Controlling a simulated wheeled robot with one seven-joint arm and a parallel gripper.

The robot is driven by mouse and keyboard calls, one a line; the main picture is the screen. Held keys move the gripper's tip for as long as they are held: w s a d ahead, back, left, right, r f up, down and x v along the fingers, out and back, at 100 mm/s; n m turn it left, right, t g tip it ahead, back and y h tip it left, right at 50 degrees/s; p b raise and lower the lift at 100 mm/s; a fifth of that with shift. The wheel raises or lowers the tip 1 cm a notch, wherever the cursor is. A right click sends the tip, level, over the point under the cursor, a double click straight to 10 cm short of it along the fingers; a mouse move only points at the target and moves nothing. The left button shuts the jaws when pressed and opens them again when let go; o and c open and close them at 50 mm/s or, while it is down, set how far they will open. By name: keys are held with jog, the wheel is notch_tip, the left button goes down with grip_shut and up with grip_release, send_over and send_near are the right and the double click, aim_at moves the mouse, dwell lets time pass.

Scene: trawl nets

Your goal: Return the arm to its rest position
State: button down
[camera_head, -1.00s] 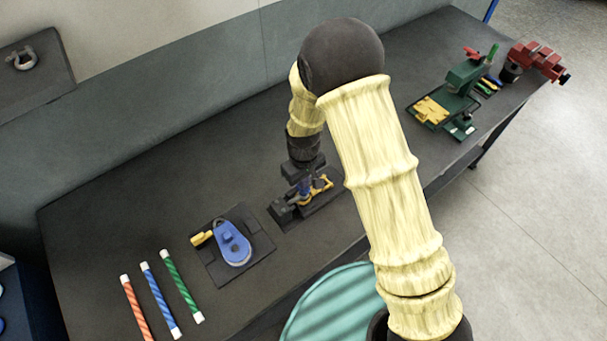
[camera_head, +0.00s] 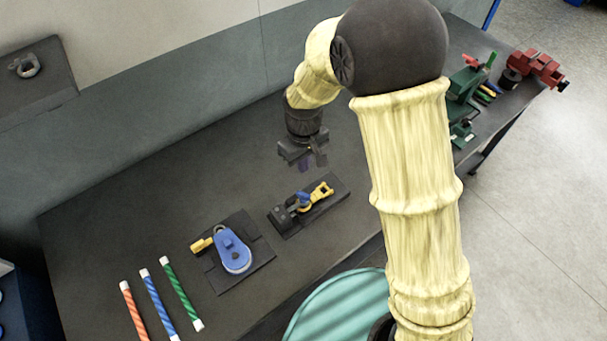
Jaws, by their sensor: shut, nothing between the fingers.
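My arm (camera_head: 415,200), in pale yellow ribbed covers with a dark round elbow, rises from the lower right and bends over the bench. My gripper (camera_head: 306,162) hangs from the dark wrist, pointing down. It is shut and empty, held in the air above the bench, behind and apart from a dark block with a yellow and blue fitting (camera_head: 305,203). The arm hides part of the bench's right side.
The dark workbench (camera_head: 120,220) carries a blue pulley block on a plate (camera_head: 234,252) and orange, blue (camera_head: 158,304) and green rods. A green tool (camera_head: 468,95) and red vise (camera_head: 538,68) stand far right. A teal round surface (camera_head: 340,305) is in front.

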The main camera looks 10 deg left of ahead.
notch_tip(320, 180, up, 2)
jog(key=shift+r, duration=0.2)
dwell(0.4)
jog(key=s+d+r+m+t+b, duration=0.1)
jog(key=s+d+m, duration=0.1)
jog(key=d, duration=0.6)
jog(key=s+d+r+m, duration=0.1)
jog(key=s+d+m, duration=0.2)
jog(key=d, duration=0.6)
jog(key=s+d+r+m+t+b, duration=0.1)
jog(key=d+m, duration=0.3)
jog(key=d, duration=0.5)
jog(key=shift+s+m+t+b, duration=0.3)
jog(key=shift+s+m, duration=0.1)
jog(key=shift+s, duration=0.45)
